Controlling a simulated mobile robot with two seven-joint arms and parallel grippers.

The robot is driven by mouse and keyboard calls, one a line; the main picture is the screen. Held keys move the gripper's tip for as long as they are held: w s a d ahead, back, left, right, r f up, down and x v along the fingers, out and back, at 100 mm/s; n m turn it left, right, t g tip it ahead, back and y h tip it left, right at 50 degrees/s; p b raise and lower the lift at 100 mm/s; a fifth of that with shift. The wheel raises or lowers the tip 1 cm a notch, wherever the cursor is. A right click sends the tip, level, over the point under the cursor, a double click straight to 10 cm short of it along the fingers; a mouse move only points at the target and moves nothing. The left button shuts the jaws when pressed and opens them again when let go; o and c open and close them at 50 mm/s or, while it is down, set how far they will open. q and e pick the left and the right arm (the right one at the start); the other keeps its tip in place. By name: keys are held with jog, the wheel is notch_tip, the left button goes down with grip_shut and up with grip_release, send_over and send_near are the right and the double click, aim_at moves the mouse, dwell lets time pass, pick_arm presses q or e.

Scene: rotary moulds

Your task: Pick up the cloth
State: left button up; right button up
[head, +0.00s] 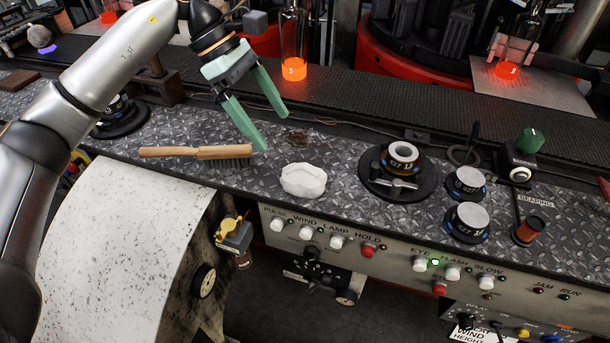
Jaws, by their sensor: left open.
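The cloth (303,180) is a small white crumpled pad lying on the dark diamond-plate shelf (335,150). My left gripper (275,132), with two green fingers, is open and empty. It is above and to the left of the cloth, apart from it, with its fingers pointing down toward the shelf. One fingertip is near the bristle end of a wooden-handled brush (195,152). My right gripper is not in view.
A black round base with a ring-shaped part (403,152) stands right of the cloth. Several white-topped round pieces, one a front piece (466,222), sit farther right. A knob panel (325,235) runs below the shelf edge. A glowing bottle (293,50) stands behind.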

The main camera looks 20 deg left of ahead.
aim_at(301, 169)
pick_arm(q)
jog(key=x, duration=0.6)
jog(key=shift+s+d+f, duration=0.1)
jog(key=shift+x, duration=2.6)
jog(key=c, duration=1.2)
jog(key=shift+c, duration=0.2)
jog(key=shift+r, duration=0.35)
notch_tip(301, 169, up, 2)
jog(key=shift+r, duration=0.1)
jog(key=s+a+r, duration=0.6)
jog(key=a+r, duration=0.4)
jog(key=a, duration=0.3)
jog(key=shift+b, duration=0.4)
